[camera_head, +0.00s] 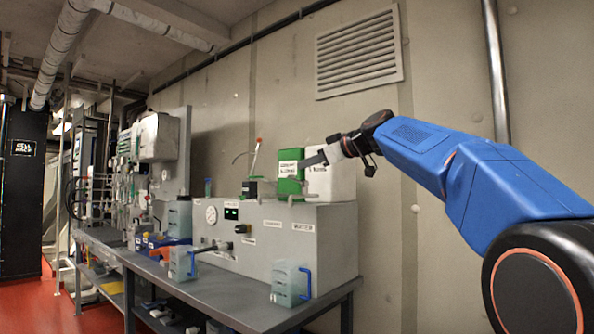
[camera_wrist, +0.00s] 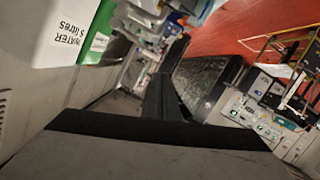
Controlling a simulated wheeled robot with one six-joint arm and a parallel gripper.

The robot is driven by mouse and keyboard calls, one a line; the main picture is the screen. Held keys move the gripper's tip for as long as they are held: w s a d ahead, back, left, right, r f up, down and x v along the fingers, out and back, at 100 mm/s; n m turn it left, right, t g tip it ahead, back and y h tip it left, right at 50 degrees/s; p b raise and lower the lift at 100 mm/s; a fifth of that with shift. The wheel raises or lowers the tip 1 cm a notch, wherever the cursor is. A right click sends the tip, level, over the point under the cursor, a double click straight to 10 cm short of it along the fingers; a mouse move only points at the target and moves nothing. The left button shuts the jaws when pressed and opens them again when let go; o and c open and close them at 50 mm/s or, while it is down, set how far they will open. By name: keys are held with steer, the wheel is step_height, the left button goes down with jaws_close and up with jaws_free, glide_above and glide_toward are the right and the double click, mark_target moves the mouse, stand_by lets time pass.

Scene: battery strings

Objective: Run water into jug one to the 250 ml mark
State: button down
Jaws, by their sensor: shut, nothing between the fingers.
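Two clear jugs with blue handles stand on the grey bench. One jug (camera_head: 180,264) is at the left, in front of the grey bench unit (camera_head: 325,240), below a horizontal spout-like part (camera_head: 207,248). The other jug (camera_head: 287,285) is nearer, by the unit's right end. I cannot read which is jug one, nor tell a water level in either. A black knob (camera_head: 240,228) sticks out of the unit's front. My gripper (camera_head: 318,159) is shut and empty, high above the unit in front of the containers. In the wrist view its dark fingers (camera_wrist: 163,98) are together.
A green container (camera_head: 290,172) and a white container (camera_head: 342,180) stand on the unit; the wrist view shows the white one's label, "WATER 5 litres" (camera_wrist: 62,25). The bench front (camera_head: 245,312) is clear.

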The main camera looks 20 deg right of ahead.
steer(key=shift+v, duration=0.95)
steer(key=s+f+m+g+h, duration=0.2)
steer(key=s+f+m, duration=0.1)
steer(key=s+f, duration=1.1)
steer(key=s+d+f+m+g+h, duration=0.1)
steer(key=s+f+m+g+h, duration=0.2)
steer(key=s+f, duration=1.1)
steer(key=s+d+f+m+g+h, duration=0.1)
steer(key=s+f+m+g+h, duration=0.2)
steer(key=s+f, duration=1.2)
step_height(320, 180, down, 15)
steer(key=shift+d+r+m, duration=0.15)
steer(key=shift+r+m, duration=0.05)
steer(key=shift+m, duration=0.5)
steer(key=shift+w, duration=0.1)
